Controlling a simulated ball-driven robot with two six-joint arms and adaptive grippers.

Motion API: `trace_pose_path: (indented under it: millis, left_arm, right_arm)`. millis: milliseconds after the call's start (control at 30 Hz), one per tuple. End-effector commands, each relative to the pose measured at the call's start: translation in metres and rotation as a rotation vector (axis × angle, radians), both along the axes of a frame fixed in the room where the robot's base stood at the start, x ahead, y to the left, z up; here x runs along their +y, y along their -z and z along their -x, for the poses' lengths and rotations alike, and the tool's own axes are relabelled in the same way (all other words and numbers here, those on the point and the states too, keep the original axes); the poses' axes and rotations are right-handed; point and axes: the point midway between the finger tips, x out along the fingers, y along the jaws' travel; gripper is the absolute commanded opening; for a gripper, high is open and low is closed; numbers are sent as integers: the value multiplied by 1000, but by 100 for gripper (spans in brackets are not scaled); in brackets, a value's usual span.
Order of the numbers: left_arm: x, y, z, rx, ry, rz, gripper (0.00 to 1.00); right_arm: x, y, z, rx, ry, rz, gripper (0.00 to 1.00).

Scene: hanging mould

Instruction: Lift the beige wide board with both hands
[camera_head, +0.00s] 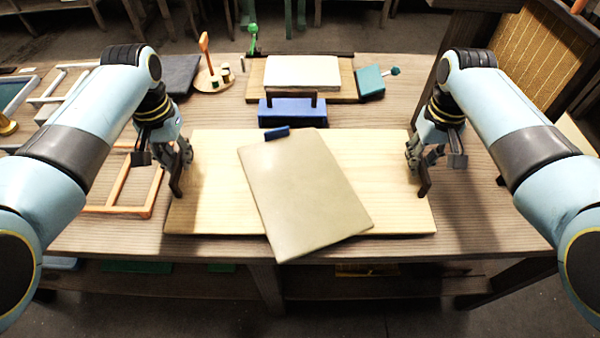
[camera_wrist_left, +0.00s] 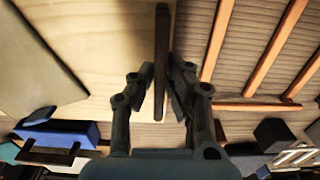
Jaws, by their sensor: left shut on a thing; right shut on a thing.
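The beige wide board (camera_head: 215,190) lies level at the middle of the workbench and shows pale at the upper left of the left wrist view (camera_wrist_left: 115,50). A dark upright handle bar stands at each of its ends. My left gripper (camera_head: 178,170) is shut on the left handle (camera_wrist_left: 161,60), which runs between its fingers in the left wrist view. My right gripper (camera_head: 423,165) is shut on the right handle (camera_head: 424,182). A grey-beige sheet (camera_head: 305,195) lies askew on the board and overhangs its front edge. I cannot tell whether the board touches the bench.
A blue block (camera_head: 293,112) stands just behind the board. Behind it are a white slab (camera_head: 302,72) on a wooden base and a teal box (camera_head: 369,82). An orange frame (camera_head: 152,192) lies left of the board. The bench (camera_head: 465,220) is clear at the right.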

Motion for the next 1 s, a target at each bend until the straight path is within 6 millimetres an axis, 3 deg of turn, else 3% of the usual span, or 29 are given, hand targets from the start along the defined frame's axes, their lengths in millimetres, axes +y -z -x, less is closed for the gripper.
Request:
trace_pose_path:
  millis: [667, 1000]
  left_arm:
    - [0, -2, -1, -1, 0, 1, 0]
    - [0, -30, -1, -3, 0, 1, 0]
  right_arm:
    - [0, -2, -1, -1, -1, 0, 0]
    - [0, -30, -1, -3, 0, 0, 0]
